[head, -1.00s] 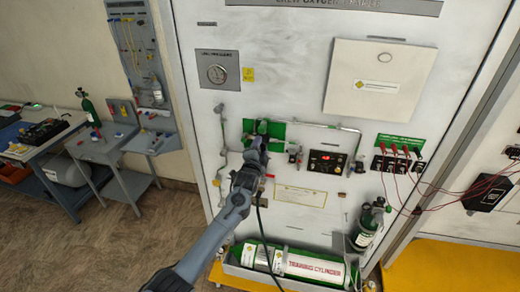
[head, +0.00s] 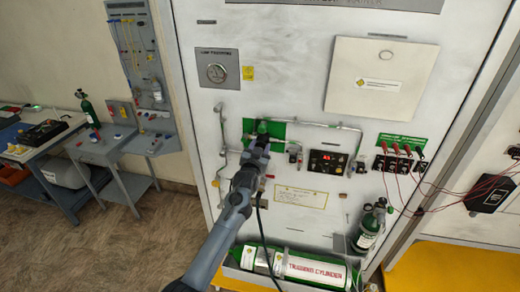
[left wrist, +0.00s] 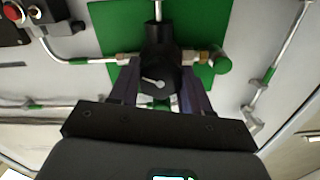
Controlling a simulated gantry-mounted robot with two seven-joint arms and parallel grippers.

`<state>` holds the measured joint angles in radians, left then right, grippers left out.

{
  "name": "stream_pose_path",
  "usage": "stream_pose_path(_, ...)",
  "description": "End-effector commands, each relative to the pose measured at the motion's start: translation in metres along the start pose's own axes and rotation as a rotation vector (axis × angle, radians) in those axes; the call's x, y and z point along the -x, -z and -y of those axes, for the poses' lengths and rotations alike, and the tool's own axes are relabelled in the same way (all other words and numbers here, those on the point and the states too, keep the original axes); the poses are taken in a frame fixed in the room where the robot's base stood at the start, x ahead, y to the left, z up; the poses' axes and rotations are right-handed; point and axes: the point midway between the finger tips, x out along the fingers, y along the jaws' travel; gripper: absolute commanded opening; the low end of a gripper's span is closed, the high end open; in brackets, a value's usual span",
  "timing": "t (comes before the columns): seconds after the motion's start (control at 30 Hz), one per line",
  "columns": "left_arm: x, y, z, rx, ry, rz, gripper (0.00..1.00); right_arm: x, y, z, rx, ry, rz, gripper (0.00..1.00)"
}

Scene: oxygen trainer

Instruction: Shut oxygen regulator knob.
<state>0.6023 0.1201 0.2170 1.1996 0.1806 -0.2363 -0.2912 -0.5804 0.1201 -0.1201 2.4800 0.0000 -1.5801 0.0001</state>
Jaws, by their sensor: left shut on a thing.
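The oxygen regulator knob (left wrist: 160,78) is black with a white pointer mark and sits in front of a green plate (left wrist: 105,38) in the left wrist view. My left gripper (left wrist: 161,98) has one finger on each side of the knob and is shut on it. In the head view my left gripper (head: 258,150) reaches up to the lower part of the green plate (head: 276,130) and hides the knob. A green fitting (head: 262,127) shows just above the gripper. My right gripper is in neither view.
Metal pipes (head: 325,125) run across the white panel around the plate. A training cylinder (head: 315,268) lies in a tray below. Red leads (head: 400,168) hang at the right.

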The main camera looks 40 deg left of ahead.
Motion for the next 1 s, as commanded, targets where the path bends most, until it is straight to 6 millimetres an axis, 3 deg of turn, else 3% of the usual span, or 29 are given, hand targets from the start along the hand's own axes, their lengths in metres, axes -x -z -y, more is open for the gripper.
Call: stream_pose_path(1.0,0.0,0.007,0.003,0.97,-0.005,-0.018,0.17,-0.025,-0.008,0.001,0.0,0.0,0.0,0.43)
